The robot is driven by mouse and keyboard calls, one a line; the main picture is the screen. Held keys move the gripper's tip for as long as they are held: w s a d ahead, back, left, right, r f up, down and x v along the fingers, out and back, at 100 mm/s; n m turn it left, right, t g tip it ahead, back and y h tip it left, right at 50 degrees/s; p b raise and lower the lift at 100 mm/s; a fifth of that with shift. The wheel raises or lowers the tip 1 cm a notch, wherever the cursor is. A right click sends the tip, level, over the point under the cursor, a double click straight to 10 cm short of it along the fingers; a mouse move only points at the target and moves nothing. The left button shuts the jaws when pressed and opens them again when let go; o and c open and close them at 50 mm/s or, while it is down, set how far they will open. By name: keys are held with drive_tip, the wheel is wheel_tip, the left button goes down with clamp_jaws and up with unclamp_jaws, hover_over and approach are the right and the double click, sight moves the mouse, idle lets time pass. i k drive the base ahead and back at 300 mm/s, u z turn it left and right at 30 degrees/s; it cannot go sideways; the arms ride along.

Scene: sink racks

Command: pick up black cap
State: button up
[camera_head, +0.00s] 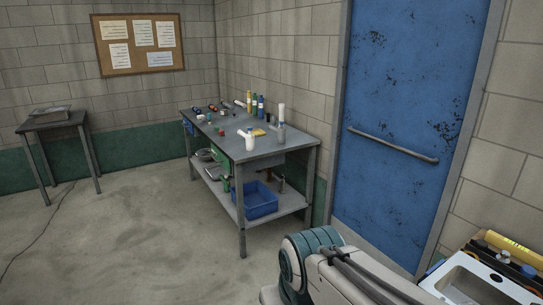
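A small dark, round cap-like piece (495,278) lies on the rim of the white sink (466,286) at the bottom right; it may be the black cap, but it is too small to be sure. Another small dark piece (481,243) shows beside the yellow bottle. Small dark items (198,111) also lie on the workbench (232,150), too small to identify. My arm's links show at the bottom middle and reach toward the lower right. My gripper is out of view.
A yellow bottle (512,246), a white piece (503,257) and a blue cap (528,271) are by the sink. A blue door (400,110) stands behind. The bench holds several bottles, with a blue bin (260,205) below. Floor at left is open.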

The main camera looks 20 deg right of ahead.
sight(481, 245)
drive_tip(key=z, duration=0.25)
drive_tip(key=i, duration=1.65)
drive_tip(key=z, duration=1)
drive_tip(key=i, duration=1.2)
drive_tip(key=z, duration=1.95)
drive_tip(key=i, duration=0.9)
drive_tip(key=z, duration=0.6)
